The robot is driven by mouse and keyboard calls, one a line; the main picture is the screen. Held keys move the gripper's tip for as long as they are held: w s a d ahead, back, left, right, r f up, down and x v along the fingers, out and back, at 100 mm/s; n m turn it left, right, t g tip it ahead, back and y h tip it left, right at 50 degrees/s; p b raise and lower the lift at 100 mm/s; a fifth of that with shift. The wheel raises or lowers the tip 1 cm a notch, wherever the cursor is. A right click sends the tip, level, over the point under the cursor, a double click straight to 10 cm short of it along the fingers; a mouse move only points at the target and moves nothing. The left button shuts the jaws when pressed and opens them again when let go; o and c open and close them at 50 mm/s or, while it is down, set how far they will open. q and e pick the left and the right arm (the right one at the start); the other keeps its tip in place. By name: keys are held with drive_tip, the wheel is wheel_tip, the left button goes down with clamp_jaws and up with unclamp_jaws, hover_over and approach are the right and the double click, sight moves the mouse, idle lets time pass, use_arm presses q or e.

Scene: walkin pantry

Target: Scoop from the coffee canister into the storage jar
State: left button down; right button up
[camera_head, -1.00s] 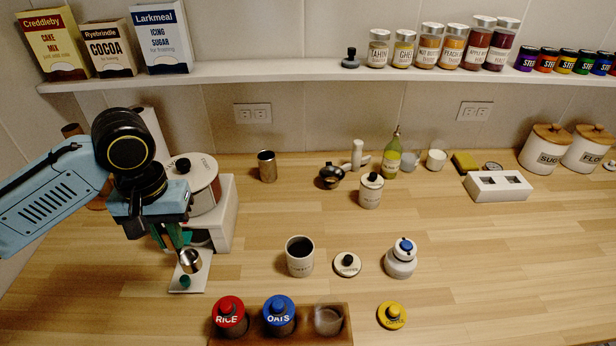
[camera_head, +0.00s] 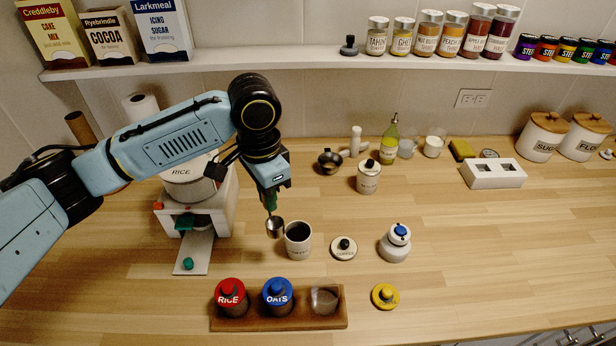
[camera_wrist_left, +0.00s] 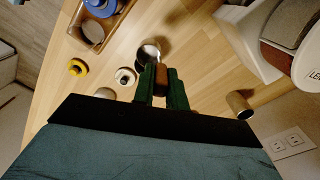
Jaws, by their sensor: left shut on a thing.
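The coffee canister (camera_head: 298,242) is a white open pot with dark contents, standing on the counter. My left gripper (camera_head: 270,203) is shut on a small metal scoop (camera_head: 275,228). The scoop's cup hangs just left of the canister's rim; I cannot tell if they touch. In the left wrist view the green fingers (camera_wrist_left: 161,85) hold the scoop's brown handle, and its metal cup (camera_wrist_left: 148,52) lies beyond them. The storage jar (camera_head: 325,301) is clear and lidless, at the right end of a wooden tray; it also shows in the left wrist view (camera_wrist_left: 92,32). My right gripper is out of view.
The wooden tray (camera_head: 240,321) also holds red RICE (camera_head: 231,298) and blue OATS (camera_head: 278,296) jars. A white lid (camera_head: 344,249), a yellow lid (camera_head: 385,296) and a blue-topped white pot (camera_head: 395,243) stand to the right. A white dispenser (camera_head: 200,204) stands left.

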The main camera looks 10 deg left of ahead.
use_arm(q)
drive_tip(key=w+d+r+m+p, duration=0.1)
drive_tip(key=d+m+p, duration=0.2)
drive_tip(key=m, duration=0.9)
drive_tip(key=w+d+m+p, duration=0.2)
drive_tip(key=d+m+p, duration=0.1)
drive_tip(key=m, duration=0.9)
wheel_tip(320, 180, down, 8)
drive_tip(key=b, duration=0.5)
drive_tip(key=shift+d+b, duration=0.2)
drive_tip(key=shift+b, duration=0.15)
drive_tip(key=shift+s+f, duration=0.1)
drive_tip(key=shift+f, duration=0.05)
idle(0.6)
wheel_tip(320, 180, up, 7)
drive_tip(key=p, duration=0.7)
drive_tip(key=shift+f, duration=0.2)
idle(0.6)
